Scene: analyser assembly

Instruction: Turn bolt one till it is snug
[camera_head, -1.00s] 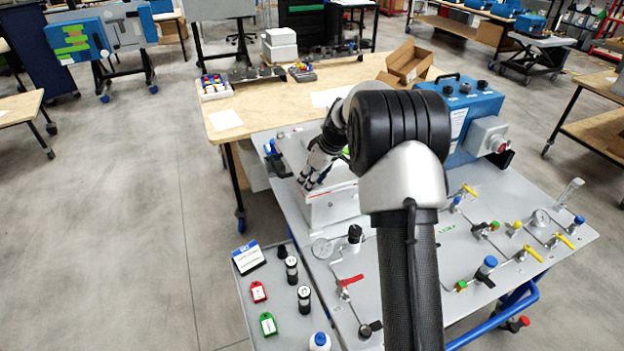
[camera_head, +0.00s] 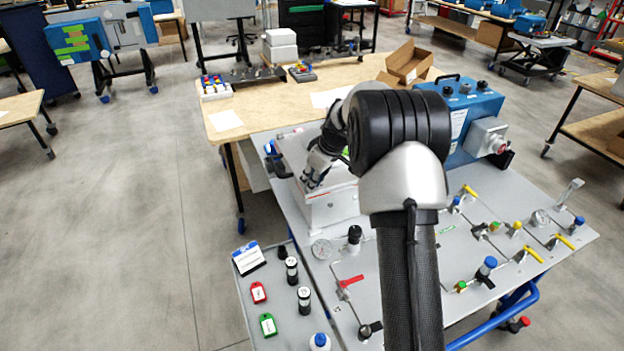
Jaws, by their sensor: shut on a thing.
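My gripper (camera_head: 311,181) is at the left part of the white analyser housing (camera_head: 325,209), on the grey panel bench. Its fingers point down and left and look closed together at the housing's top edge. Bolt one cannot be made out; it is too small or hidden by the fingers. My own arm covers the middle of the panel and the right part of the housing.
A blue case (camera_head: 472,110) stands behind my arm. A side tray (camera_head: 282,325) holds red and green tags and black-capped cylinders. Open floor lies left.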

